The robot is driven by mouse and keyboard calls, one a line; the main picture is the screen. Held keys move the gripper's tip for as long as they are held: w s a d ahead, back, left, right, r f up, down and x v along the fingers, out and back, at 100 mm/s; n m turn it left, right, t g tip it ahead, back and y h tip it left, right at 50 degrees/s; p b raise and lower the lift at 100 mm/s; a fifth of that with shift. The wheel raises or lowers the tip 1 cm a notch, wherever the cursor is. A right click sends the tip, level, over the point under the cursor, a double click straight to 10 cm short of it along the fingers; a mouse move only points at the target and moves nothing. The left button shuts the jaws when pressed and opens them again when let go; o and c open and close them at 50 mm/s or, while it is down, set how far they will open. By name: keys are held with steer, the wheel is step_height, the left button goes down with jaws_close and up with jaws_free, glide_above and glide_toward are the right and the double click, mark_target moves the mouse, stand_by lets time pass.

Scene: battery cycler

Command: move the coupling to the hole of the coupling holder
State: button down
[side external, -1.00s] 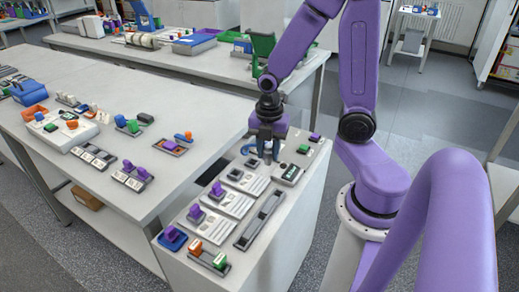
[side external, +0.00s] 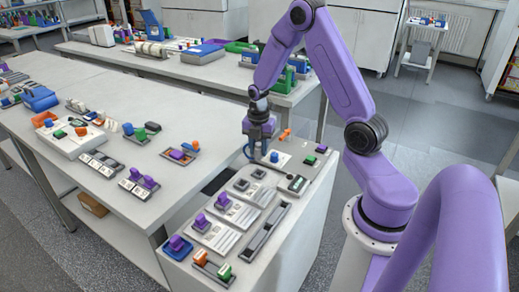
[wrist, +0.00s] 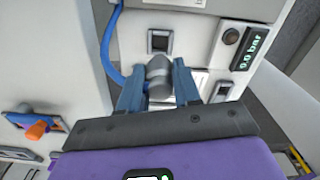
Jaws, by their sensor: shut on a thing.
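My gripper (wrist: 158,90) has its two blue fingers on either side of a grey, round-ended coupling (wrist: 158,72) and is shut on it. In the side external view my gripper (side external: 261,151) hangs over the back part of the white cabinet top; the coupling is too small to make out there. In the wrist view a raised square frame with a dark hole (wrist: 159,40), likely the coupling holder, lies just beyond the coupling. The coupling looks apart from this hole. A blue hose (wrist: 108,50) runs left of the fingers.
A gauge reading 0.0 bar (wrist: 246,47) sits right of the fingers. Several panels with purple knobs (side external: 223,200) and a long dark slotted rail (side external: 264,231) occupy the cabinet's front. An adjoining bench (side external: 110,225) holds more small parts.

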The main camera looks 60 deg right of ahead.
mark_target(259, 159)
steer(key=shift+f, duration=3.3)
steer(key=shift+f, duration=0.2)
steer(key=c, duration=0.7)
jaws_free()
